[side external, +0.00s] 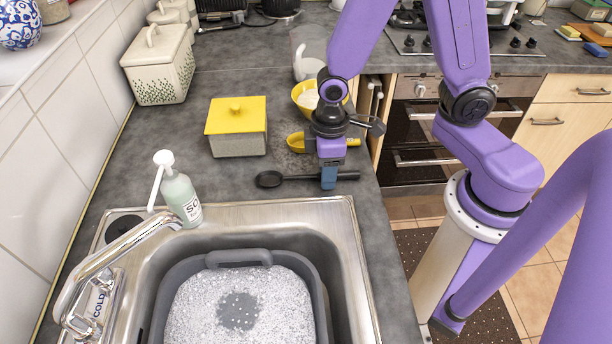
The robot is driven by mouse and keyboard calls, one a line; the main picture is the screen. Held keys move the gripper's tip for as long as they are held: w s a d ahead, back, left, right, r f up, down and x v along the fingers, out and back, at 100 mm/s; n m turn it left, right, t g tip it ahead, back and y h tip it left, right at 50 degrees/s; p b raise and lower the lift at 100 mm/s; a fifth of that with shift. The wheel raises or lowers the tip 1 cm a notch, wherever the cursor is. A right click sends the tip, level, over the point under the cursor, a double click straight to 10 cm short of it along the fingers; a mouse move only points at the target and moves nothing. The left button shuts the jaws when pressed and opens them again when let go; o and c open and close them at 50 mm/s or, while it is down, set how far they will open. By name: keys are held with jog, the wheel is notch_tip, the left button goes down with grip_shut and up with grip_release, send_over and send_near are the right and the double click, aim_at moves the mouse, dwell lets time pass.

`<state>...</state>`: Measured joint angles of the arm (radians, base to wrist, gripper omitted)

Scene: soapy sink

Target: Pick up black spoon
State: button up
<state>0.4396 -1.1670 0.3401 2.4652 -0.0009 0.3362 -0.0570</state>
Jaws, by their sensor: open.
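The black spoon (285,179) lies flat on the dark grey counter behind the sink. Its bowl is at the left and its handle runs to the right. My gripper (328,184) points down over the handle, with its blue fingers at the handle's height in the picture. The jaws are open. The fingers hide a short part of the handle, and its end shows to their right. I cannot tell whether the fingers touch the spoon or straddle it.
A yellow spoon-like utensil (296,142) and a yellow bowl (305,92) are close behind my gripper. A yellow-lidded box (236,128) stands left of them. A soap bottle (181,195) stands by the steel sink (345,225), which holds a grey tub (318,290) of suds.

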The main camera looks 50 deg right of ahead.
grip_shut()
jog(key=shift+r, duration=0.1)
